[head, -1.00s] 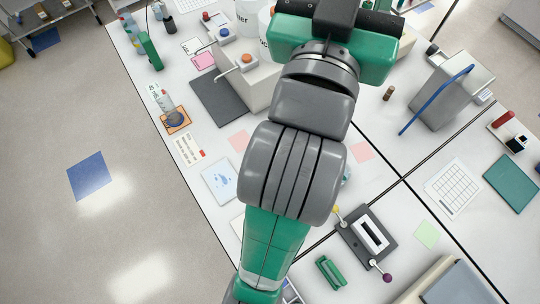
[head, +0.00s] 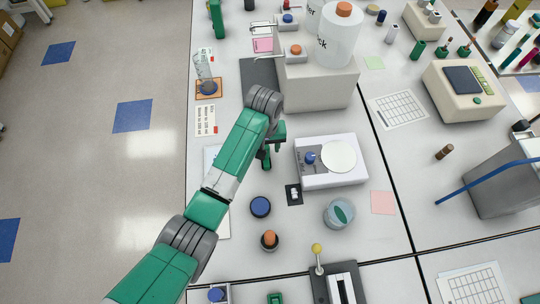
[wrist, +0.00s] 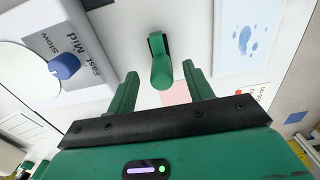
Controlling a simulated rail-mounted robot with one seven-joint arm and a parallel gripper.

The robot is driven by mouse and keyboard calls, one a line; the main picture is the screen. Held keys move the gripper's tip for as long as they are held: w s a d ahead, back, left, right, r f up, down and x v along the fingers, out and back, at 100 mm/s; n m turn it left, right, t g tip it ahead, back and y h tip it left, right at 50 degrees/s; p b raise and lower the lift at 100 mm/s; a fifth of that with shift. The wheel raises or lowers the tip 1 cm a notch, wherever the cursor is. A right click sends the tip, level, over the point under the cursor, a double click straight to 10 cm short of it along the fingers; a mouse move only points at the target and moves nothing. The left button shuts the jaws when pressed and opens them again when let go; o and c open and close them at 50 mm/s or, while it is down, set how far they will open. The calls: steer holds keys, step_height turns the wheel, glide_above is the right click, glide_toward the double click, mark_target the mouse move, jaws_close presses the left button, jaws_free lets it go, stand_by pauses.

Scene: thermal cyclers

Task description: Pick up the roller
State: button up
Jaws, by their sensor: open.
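A green object with a rounded end and a dark part at its top, which looks like the roller (wrist: 160,66), shows in the wrist view just beyond my fingertips, between their lines. In the head view, the likely same green piece (head: 266,160) sits just below my wrist, beside the white stirrer. My gripper (wrist: 161,84) is open, with one green finger on either side and nothing held between them. In the head view my gripper (head: 273,140) is partly hidden by my own wrist. I cannot tell the height gap to the roller.
The white stirrer (head: 318,178) with a blue knob stands close to the right. A blue round cap (head: 260,207), a glass beaker (head: 339,213) and an orange-topped bottle (head: 270,241) stand nearer. A large beige block (head: 313,88) with bottles stands behind.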

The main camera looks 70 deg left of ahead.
steer(key=f, duration=0.4)
steer(key=a+f, duration=0.1)
steer(key=shift+w+f+b, duration=0.1)
steer(key=shift+f+b, duration=0.3)
steer(key=c, duration=1.1)
steer(key=shift+r, duration=0.5)
steer(key=r, duration=0.3)
steer(key=shift+s+d+p, duration=0.3)
steer(key=shift+p, duration=0.1)
steer(key=s+d+r+p, duration=0.1)
steer(key=s+d, duration=0.7)
steer(key=s, duration=0.4)
steer(key=shift+s+d, duration=0.25)
steer(key=shift+s, duration=0.05)
